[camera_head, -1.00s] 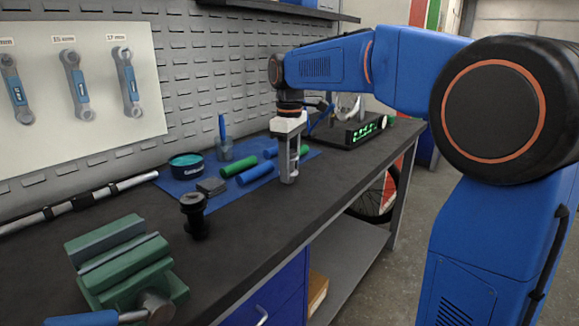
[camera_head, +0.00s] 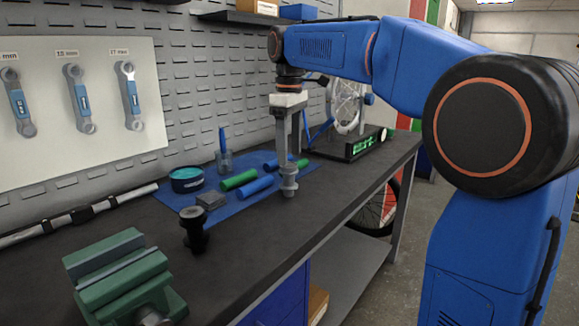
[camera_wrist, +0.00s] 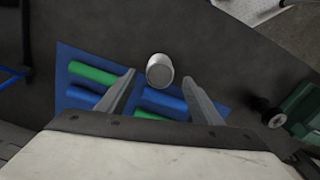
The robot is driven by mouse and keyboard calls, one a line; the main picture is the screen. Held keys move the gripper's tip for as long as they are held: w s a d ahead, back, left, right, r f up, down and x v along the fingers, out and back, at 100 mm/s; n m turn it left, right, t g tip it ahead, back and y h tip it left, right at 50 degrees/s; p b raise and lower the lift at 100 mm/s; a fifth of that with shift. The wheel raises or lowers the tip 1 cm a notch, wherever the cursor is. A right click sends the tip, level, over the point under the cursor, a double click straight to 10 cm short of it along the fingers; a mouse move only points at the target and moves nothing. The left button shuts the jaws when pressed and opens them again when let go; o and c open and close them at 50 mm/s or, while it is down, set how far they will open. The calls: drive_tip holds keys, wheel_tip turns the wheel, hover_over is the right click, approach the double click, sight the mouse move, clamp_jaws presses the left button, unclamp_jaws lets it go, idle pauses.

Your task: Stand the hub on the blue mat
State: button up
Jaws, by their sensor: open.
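A grey metal hub (camera_head: 288,181) stands upright by the front edge of the blue mat (camera_head: 222,210). Its foot seems to be on the dark bench just outside the mat. In the wrist view the hub (camera_wrist: 160,70) shows as a silver cylinder beyond the mat's edge. My gripper (camera_head: 288,160) is directly above the hub, pointing down. In the wrist view its fingers (camera_wrist: 158,80) are apart on either side of the hub, with gaps.
A green vise (camera_head: 122,278) is front left.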

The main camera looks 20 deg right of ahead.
drive_tip(key=shift+r, duration=1.5)
